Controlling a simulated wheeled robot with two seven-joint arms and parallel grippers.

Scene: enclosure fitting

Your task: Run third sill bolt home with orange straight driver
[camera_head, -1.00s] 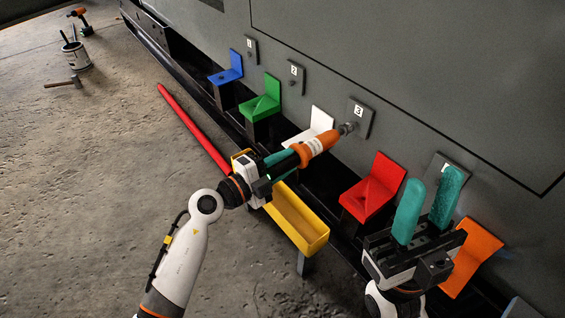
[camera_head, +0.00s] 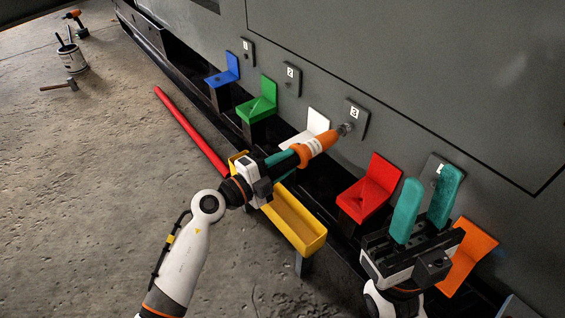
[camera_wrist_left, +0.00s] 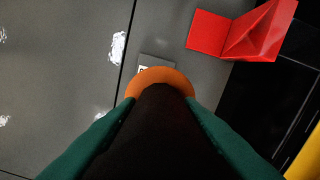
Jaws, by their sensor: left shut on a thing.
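The orange straight driver (camera_head: 316,144) is held in my left gripper (camera_head: 284,159), which is shut on its dark rear body. The driver points up and right at the plate marked 3 (camera_head: 356,114). Its grey tip (camera_head: 345,129) reaches the lower left part of that plate, where the bolt is hidden by the tip. In the left wrist view the driver's dark body and orange collar (camera_wrist_left: 160,77) sit between the teal fingers and cover most of the plate. My right gripper (camera_head: 425,208) is open and empty, in front of the plate right of the red bracket.
Blue (camera_head: 224,73), green (camera_head: 258,99), white (camera_head: 314,127), red (camera_head: 371,189) and orange (camera_head: 467,257) brackets line the sill. A yellow tray (camera_head: 292,222) stands below my left gripper. A red bar (camera_head: 190,131) lies on the floor. A bucket (camera_head: 72,58) and hammer (camera_head: 62,86) are far left.

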